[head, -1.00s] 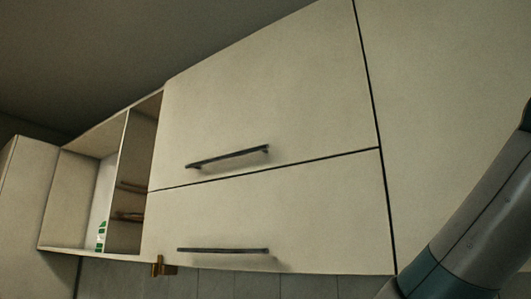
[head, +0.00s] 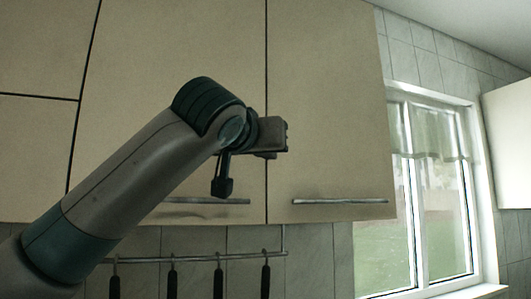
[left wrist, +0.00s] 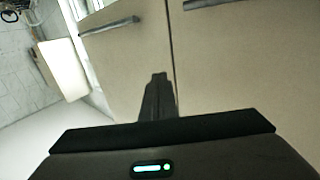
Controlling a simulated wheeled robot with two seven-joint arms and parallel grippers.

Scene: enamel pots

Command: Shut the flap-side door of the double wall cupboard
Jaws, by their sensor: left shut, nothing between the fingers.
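The double wall cupboard has two cream doors with bar handles low down. The flap-side door (head: 150,95) is the left one in the head view, beside the flap cupboard. It looks flush with the window-side door (head: 330,100); I cannot tell whether it stands slightly ajar. Its handle (head: 225,201) is partly behind my arm. My left gripper (head: 268,154) is raised before the seam between the doors, its fingers mostly hidden. In the left wrist view, which is upside down, the fingers (left wrist: 158,80) are together and empty, beside the seam over the window-side door. My right gripper is not in view.
The flap cupboard (head: 35,135) stands at the left. A rail with several dark-handled utensils (head: 265,275) hangs below on the tiles. A window (head: 435,190) is at the right, with another white cabinet (head: 508,145) at the edge.

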